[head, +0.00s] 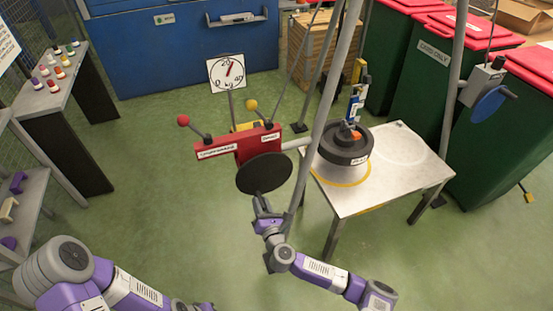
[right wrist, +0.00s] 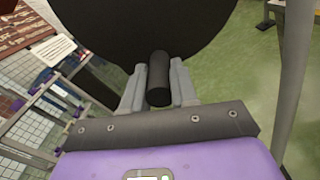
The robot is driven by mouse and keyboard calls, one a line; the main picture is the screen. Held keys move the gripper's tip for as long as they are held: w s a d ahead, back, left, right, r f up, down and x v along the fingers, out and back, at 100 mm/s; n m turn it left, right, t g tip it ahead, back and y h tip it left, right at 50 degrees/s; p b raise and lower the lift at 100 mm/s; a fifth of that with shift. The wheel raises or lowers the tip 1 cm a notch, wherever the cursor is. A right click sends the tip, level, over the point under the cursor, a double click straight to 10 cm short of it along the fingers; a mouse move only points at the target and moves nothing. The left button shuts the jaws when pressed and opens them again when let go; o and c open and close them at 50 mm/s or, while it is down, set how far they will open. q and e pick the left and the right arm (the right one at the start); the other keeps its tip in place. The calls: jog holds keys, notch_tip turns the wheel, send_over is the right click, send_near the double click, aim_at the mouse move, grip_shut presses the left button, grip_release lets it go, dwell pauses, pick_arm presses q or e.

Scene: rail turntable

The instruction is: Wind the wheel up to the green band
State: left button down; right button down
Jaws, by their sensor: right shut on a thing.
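A black round wheel (head: 265,173) faces me on the front of a red box (head: 258,144); it also fills the top of the right wrist view (right wrist: 145,25). My right gripper (head: 261,205) is at the wheel's lower edge. Its fingers (right wrist: 158,88) are shut on the wheel's short black handle (right wrist: 158,78). A white dial (head: 226,72) with a red needle stands on a post behind the box. I cannot make out a green band on it. My left arm shows at the lower left, but its fingers are out of view.
Two levers, with a red knob (head: 183,120) and a yellow knob (head: 251,104), rise from the box. A metal table (head: 400,170) to the right carries a stack of dark discs (head: 345,143). Slanted poles stand close to the wheel's right. A blue wheel (head: 489,103) hangs at the far right.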

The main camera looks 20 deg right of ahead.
jog(key=shift+a+r, duration=0.1)
jog(key=shift+a, duration=0.4)
jog(key=shift+a+r+m, duration=0.4)
jog(key=shift+a+m, duration=0.1)
jog(key=shift+m, duration=0.35)
jog(key=shift+a+r+m, duration=0.4)
jog(key=shift+a+m, duration=0.1)
jog(key=shift+m, duration=0.35)
jog(key=shift+r, duration=0.1)
jog(key=shift+a+r+m, duration=0.4)
jog(key=shift+r+m, duration=0.2)
jog(key=shift+m, duration=0.3)
jog(key=shift+a+r+m, duration=0.35)
jog(key=shift+r+m, duration=0.2)
jog(key=shift+m, duration=0.35)
jog(key=c, duration=0.7)
grip_release()
jog(key=shift+d+f, duration=0.1)
jog(key=shift+f, duration=0.05)
